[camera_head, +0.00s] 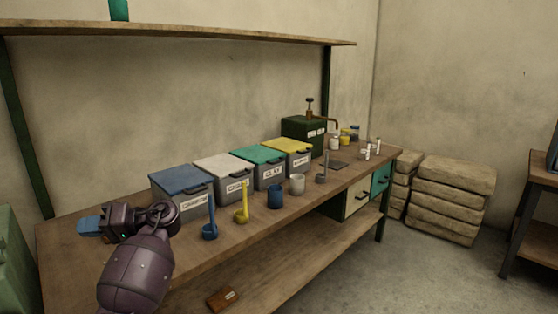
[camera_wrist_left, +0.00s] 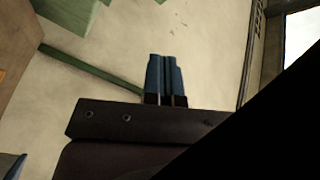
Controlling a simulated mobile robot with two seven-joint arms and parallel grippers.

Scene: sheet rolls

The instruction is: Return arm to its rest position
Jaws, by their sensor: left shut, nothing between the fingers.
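My left gripper (camera_head: 88,225) is over the left end of the wooden workbench (camera_head: 72,262) in the head view, its blue fingers pointing left. In the left wrist view the two blue fingers (camera_wrist_left: 166,78) are together, with nothing between them. The purple arm link behind it comes up from the bottom left of the head view. My right gripper is in neither view.
Lidded boxes in blue (camera_head: 182,190), white (camera_head: 224,177), green (camera_head: 261,165) and yellow (camera_head: 289,156) line the bench's back. A blue scoop (camera_head: 209,232), a yellow scoop (camera_head: 241,216), a blue cup (camera_head: 275,197) and a pale cup (camera_head: 297,185) stand in front. Stacked sacks (camera_head: 452,195) lie beyond.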

